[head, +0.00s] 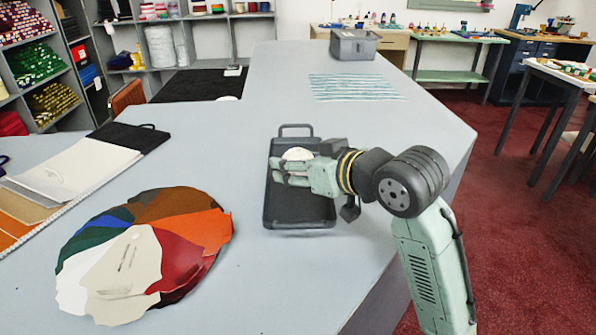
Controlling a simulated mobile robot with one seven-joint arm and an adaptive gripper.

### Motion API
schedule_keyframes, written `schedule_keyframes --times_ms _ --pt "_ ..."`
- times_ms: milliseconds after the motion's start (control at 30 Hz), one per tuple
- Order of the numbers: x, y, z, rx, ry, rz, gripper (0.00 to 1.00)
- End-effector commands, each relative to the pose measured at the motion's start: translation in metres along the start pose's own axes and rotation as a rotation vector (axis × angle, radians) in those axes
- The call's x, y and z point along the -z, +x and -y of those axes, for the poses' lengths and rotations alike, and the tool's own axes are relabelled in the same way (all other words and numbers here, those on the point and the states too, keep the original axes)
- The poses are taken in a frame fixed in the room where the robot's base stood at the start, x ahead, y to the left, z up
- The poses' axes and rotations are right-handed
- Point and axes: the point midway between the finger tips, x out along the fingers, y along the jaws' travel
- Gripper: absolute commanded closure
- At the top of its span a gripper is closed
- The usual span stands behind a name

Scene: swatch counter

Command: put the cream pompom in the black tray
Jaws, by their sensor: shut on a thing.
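The cream pompom (297,154) shows as a pale rounded shape at my gripper (279,173). My gripper is shut on it and covers its lower part. The black tray (300,211) lies on the grey counter, with a handle at its far end. My gripper and the pompom appear over the far half of the tray. I cannot tell how high above the tray floor the pompom is. The near half of the tray looks bare.
A fan of coloured swatches (190,240) lies on the counter (250,100) left of the tray. A swatch book (75,168) lies further left. A striped cloth (355,87) and a grey bin (354,44) are at the far end. The counter between them and the tray is clear.

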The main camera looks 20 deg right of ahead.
Motion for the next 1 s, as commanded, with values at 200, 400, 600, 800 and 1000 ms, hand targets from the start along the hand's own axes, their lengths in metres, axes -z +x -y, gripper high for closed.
schedule_keyframes --times_ms 200,400,600,800,1000 --pt "-0.015 0.009 -0.003 -0.001 0.005 0.001 0.68" --pt "-0.032 0.016 -0.003 -0.002 0.001 0.0 0.68" --pt "-0.032 0.017 -0.003 -0.001 0.0 0.0 0.68" --pt "-0.036 0.019 -0.003 -0.001 0.0 0.0 0.48" --pt "-0.036 0.018 -0.003 -0.001 0.0 0.0 0.34"
